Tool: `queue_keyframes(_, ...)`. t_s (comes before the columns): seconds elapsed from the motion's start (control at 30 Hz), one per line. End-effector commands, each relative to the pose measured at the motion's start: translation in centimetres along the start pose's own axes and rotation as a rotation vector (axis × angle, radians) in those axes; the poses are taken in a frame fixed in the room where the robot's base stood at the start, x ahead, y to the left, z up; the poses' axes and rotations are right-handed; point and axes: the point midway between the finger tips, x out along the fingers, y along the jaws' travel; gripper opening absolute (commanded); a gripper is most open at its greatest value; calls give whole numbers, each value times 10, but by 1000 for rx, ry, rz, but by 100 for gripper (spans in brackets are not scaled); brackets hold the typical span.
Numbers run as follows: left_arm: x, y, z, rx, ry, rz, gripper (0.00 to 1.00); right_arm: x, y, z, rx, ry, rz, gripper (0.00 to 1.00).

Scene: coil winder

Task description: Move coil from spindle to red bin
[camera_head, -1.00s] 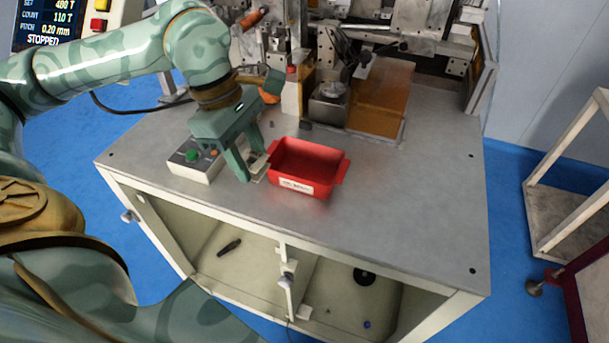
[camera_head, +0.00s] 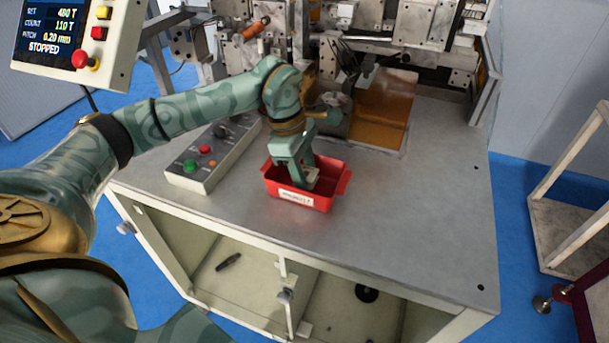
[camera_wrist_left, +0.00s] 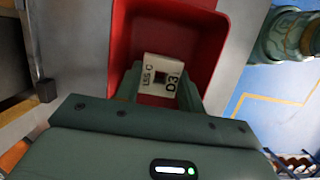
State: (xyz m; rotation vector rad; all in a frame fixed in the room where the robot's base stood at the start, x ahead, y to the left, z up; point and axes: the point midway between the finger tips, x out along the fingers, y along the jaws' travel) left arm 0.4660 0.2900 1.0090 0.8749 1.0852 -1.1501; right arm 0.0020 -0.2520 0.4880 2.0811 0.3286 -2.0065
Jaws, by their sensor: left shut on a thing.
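The red bin (camera_head: 325,198) stands on the grey machine table, and it also shows in the left wrist view (camera_wrist_left: 215,45). My left gripper (camera_head: 304,184) points down into the bin's opening. It is shut on the coil (camera_wrist_left: 160,82), a cream square piece with a dark square hole and the marks "USG C" and "D3". In the head view only a pale bit of the coil (camera_head: 311,176) shows between the fingers. I cannot tell whether the coil touches the bin floor. The spindle cannot be made out clearly. My right gripper is not in view.
A control box (camera_head: 213,155) with green and red buttons stands left of the bin. The winder machine (camera_head: 400,40) fills the back. A screen panel (camera_head: 75,40) reading STOPPED hangs at upper left. The table (camera_head: 420,210) is clear to the right of the bin.

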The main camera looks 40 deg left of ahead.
Motion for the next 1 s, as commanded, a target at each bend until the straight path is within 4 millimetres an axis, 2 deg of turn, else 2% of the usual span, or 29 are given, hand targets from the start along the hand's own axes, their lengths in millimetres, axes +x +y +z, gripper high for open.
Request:
queue_keyframes(0.03,12,-1,-3,-1,0,-4,18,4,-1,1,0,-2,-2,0)
queue_keyframes(0.1,16,0,-5,0,0,-1,18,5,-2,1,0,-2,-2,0)
queue_keyframes(0.4,17,0,-5,0,0,1,18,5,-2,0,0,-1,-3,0)
queue_keyframes(0.43,17,0,-5,0,0,1,42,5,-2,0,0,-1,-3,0)
queue_keyframes(0.5,17,0,-5,0,0,1,61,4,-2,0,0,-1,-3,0)
queue_keyframes(0.83,13,0,-4,1,0,2,61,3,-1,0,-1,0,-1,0)
queue_keyframes(1.0,-15,1,-4,0,0,7,61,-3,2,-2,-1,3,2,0)
